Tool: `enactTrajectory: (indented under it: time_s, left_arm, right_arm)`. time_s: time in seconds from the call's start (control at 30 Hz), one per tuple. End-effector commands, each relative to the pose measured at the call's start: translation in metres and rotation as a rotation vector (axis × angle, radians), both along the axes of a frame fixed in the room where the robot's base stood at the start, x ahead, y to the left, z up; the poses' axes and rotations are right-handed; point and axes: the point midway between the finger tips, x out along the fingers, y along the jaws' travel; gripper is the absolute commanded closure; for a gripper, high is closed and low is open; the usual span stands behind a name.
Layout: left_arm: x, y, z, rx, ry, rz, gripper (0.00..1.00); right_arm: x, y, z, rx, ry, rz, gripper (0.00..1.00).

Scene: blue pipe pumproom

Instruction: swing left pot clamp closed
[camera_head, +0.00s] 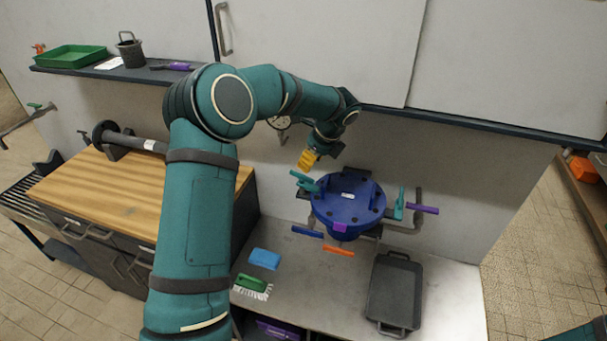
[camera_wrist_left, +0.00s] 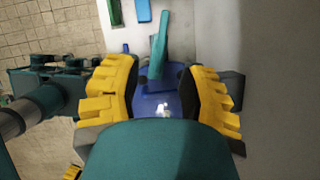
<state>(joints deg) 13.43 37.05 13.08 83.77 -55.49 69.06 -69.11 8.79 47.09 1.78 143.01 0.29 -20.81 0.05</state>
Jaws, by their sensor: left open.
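The blue round pot (camera_head: 349,207) stands at the back of the steel bench, with a dark lid bar and knobs on top. The left pot clamp (camera_head: 304,182) is a teal lever sticking out at the pot's left rim. A teal bar, probably this clamp, also shows in the left wrist view (camera_wrist_left: 158,48), over the blue lid (camera_wrist_left: 153,103). My left gripper (camera_head: 308,160) has yellow fingers and hangs above and just left of the pot, apart from the clamp. Its fingers (camera_wrist_left: 160,97) are spread with nothing gripped between them. My right gripper is out of view.
Another teal clamp (camera_head: 399,204) and a purple handle (camera_head: 424,209) are at the pot's right. Blue (camera_head: 307,231) and orange (camera_head: 339,250) handles stick out in front. A dark tray (camera_head: 394,293), blue sponge (camera_head: 265,259) and green brush (camera_head: 251,284) lie on the bench (camera_head: 310,300).

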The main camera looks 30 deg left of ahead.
Motion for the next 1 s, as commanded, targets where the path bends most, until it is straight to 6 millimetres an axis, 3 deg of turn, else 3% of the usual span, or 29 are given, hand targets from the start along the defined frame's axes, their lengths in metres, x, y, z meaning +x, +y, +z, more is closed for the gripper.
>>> enactTrajectory:
  time_s: [0.2, 0.4, 0.83, 0.93, 1.0]
  left_arm:
    - [0.0, 0.016, -0.039, -0.001, 0.003, 0.001, 0.6]
    - [0.0, 0.024, -0.059, -0.001, 0.001, 0.0, 0.6]
    - [0.001, 0.027, -0.065, -0.001, -0.001, 0.0, 0.6]
    - [0.001, 0.027, -0.065, -0.001, -0.001, 0.0, 0.95]
    - [0.001, 0.027, -0.065, -0.001, -0.001, 0.0, 1.0]
  right_arm:
    - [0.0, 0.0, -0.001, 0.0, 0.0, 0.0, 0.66]
    - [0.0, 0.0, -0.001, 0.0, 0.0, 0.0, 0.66]
    - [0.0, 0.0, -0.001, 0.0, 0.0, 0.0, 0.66]
    - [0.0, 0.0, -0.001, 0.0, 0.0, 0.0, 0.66]
    - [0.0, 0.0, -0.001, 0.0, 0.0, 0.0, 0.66]
